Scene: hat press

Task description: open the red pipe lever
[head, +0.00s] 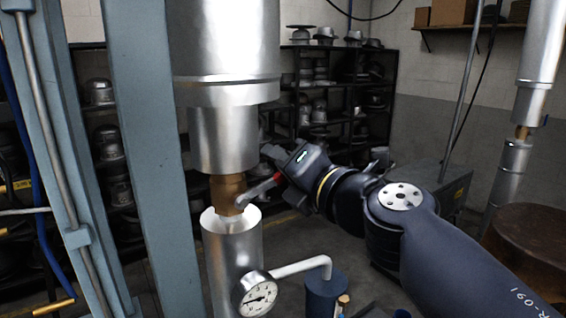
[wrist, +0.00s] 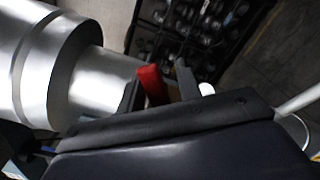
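The pipe lever (head: 260,190) is a grey metal handle on the brass valve (head: 227,192) of the large silver pipe, and it slants up to the right. Its red end (wrist: 152,86) sits between the two fingers of my gripper (wrist: 158,82) in the wrist view. My gripper (head: 281,174) is also at the lever's end in the head view, reaching in from the right. The fingers stand apart on either side of the red part, with a gap showing to the right finger. The red part lies close to the left finger; I cannot tell whether they touch.
A pressure gauge (head: 258,294) and a bent white pipe (head: 302,267) stand below the lever. A blue-grey post (head: 155,150) is at left. Shelves of metal hat forms (head: 335,95) stand behind. A round brown block (head: 530,245) is at right.

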